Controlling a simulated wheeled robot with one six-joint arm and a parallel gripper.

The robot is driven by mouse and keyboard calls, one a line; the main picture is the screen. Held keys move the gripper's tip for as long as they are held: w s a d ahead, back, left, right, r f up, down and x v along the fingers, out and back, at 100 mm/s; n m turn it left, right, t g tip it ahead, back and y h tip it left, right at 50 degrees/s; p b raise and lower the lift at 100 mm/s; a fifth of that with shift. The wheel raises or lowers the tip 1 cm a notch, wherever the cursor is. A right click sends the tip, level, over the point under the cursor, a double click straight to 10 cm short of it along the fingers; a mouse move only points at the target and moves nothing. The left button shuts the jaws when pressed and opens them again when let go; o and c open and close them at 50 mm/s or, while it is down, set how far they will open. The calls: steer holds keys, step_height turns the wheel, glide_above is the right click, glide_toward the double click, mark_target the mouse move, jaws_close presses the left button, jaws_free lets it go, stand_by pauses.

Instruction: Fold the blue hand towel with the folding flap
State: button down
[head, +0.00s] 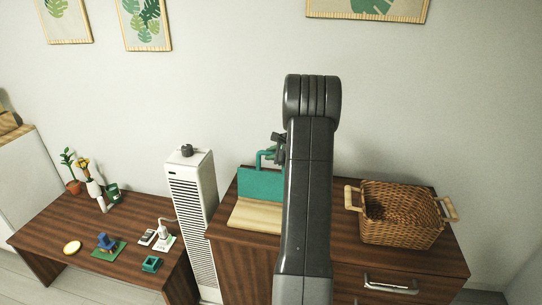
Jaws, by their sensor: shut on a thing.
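The folding flap (261,184) is a teal panel standing up from a pale wooden board (255,217) on the dark wooden cabinet. A teal handle (264,155) sticks up at its top edge. My gripper (277,153) is at this handle and shut on it, partly hidden behind my arm. My arm also covers the right part of the flap and board. I cannot make out the blue hand towel; the bare left part of the board shows no cloth.
A wicker basket (398,215) stands right of my arm on the cabinet. A white tower heater (193,220) stands left of the cabinet. A low table (125,265) at left holds plants and small objects. Framed pictures hang on the wall behind.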

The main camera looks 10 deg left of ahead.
steer(key=shift+w, duration=0.85)
steer(key=c, duration=1.6)
jaws_free()
steer(key=shift+s, duration=0.2)
steer(key=shift+d, duration=0.1)
steer(key=b+v, duration=0.2)
steer(key=v, duration=1.1)
steer(key=shift+s+d+r+b, duration=0.25)
steer(key=shift+b, duration=0.05)
steer(key=p+x, duration=0.2)
steer(key=x, duration=1.2)
steer(key=shift+s+p, duration=0.1)
steer(key=shift+p, duration=0.25)
steer(key=shift+s+d, duration=0.1)
